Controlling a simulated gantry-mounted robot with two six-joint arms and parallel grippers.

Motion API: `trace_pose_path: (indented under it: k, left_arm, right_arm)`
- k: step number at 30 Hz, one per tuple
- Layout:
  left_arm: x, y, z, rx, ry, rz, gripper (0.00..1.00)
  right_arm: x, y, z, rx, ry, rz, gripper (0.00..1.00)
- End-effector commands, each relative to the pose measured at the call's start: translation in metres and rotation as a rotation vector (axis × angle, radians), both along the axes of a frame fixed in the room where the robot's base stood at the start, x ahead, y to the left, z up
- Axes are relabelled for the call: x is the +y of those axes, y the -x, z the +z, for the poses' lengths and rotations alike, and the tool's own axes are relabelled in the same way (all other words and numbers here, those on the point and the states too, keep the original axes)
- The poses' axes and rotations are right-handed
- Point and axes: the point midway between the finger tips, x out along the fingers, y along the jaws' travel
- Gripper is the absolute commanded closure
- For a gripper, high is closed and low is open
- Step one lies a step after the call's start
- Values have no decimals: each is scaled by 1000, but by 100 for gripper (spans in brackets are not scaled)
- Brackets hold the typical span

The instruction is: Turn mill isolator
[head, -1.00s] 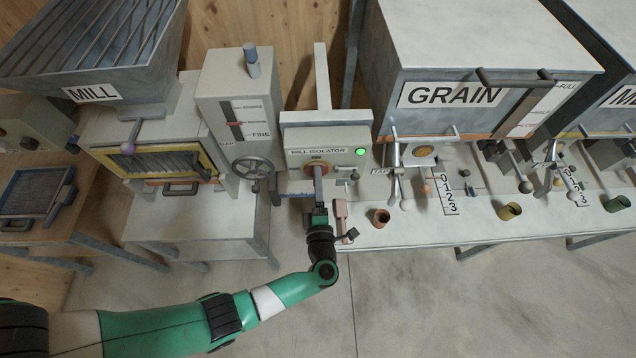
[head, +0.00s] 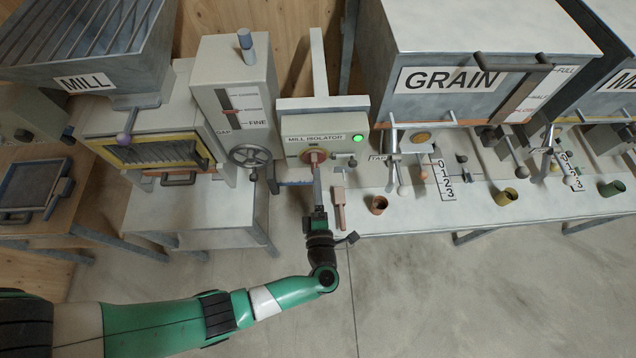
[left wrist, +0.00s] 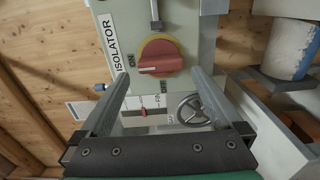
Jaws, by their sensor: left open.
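The mill isolator is a pale box labelled MILL ISOLATOR (head: 330,139) on the bench. Its red rotary knob (head: 313,157) sits on a yellow disc and also shows in the left wrist view (left wrist: 160,58). There the white mark on the knob's bar points left, to ON; OFF is printed below it. My left gripper (head: 317,172) is just in front of the knob. In the left wrist view it (left wrist: 158,77) is open and empty, its fingertips apart on either side of the knob's lower edge. Contact cannot be told. My right gripper is out of view.
A lit green lamp (head: 358,138) is on the isolator's right. A handwheel (head: 250,156) stands close on the left. A pinkish block (head: 339,208) and a brown cup (head: 377,205) are on the bench to the right. The floor in front is clear.

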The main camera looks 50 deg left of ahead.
Motion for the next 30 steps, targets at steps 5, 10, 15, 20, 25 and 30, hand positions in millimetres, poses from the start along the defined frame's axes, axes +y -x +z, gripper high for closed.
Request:
trace_pose_path:
  k: [5, 10, 15, 20, 25, 30]
  left_arm:
    - [-35, 28, -1, 0, 0, -7, 0]
    - [-52, 44, -1, 0, 0, -3, 0]
    - [-56, 48, 0, 0, 0, 0, 0]
    - [-55, 48, 0, 0, 0, 0, 0]
    - [-55, 48, 0, 0, 0, 0, 0]
    - [-51, 48, 0, 0, 0, 12, 0]
  right_arm:
    - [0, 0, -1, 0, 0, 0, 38]
    - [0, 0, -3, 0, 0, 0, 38]
    - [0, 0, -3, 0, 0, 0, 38]
    - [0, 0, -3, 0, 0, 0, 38]
    - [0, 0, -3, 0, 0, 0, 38]
    - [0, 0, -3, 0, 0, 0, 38]
